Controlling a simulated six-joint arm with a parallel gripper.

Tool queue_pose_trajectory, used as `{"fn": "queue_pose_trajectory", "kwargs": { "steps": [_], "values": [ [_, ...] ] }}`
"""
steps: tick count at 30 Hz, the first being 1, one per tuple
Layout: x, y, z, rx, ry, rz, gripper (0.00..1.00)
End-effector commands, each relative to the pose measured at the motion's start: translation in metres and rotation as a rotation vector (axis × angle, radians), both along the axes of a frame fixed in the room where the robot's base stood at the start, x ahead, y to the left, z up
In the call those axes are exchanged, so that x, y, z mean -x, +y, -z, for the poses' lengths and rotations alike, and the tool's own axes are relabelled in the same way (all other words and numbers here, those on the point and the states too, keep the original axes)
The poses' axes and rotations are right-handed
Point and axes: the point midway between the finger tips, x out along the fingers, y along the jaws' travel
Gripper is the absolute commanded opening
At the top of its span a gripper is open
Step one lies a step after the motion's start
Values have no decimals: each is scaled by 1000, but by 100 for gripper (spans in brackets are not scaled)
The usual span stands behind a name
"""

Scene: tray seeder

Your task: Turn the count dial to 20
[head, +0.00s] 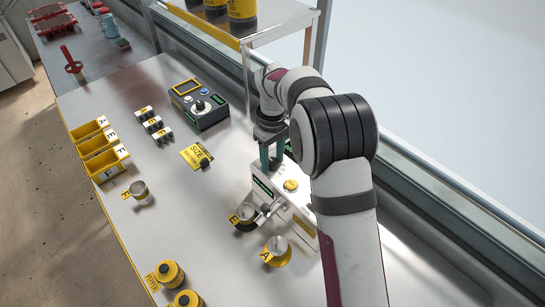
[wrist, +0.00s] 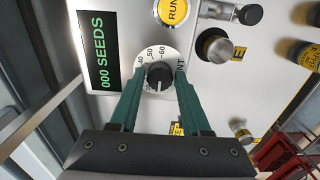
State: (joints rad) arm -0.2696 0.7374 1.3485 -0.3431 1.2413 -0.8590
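The count dial is a dark round knob (wrist: 159,75) on a white scale plate in the wrist view. The numbers 40, 50 and 60 show on the scale; other marks are hidden by the fingers or too small to read. A pale line on the knob faces roughly the picture's bottom. My gripper (wrist: 160,71) has its green fingers on either side of the knob, apparently with a small gap at each side. In the head view my gripper (head: 271,160) points down over the white seeder (head: 272,195), and the dial is hidden there.
The seeder's display (wrist: 104,50) reads "000 SEEDS". A yellow RUN button (wrist: 172,10) is beside the dial. Cups marked E (head: 245,213) and A (head: 277,250) are near the seeder. A dark control box (head: 205,112) and yellow bins (head: 99,150) stand left. A shelf (head: 275,28) rises behind.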

Motion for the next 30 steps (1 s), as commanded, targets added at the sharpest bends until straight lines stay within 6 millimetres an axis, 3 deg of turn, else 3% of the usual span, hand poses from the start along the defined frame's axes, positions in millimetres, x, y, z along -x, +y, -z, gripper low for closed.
{"fn": "queue_pose_trajectory", "kwargs": {
  "steps": [1, 7, 20, 30],
  "values": [
    [0, 0, 0, 0, 0, 0, 37],
    [0, 0, 0, 0, 0, 0, 1],
    [0, 0, -1, 0, 0, 60, 0],
    [0, 0, -1, -1, -1, 322, 0]
  ]
}}
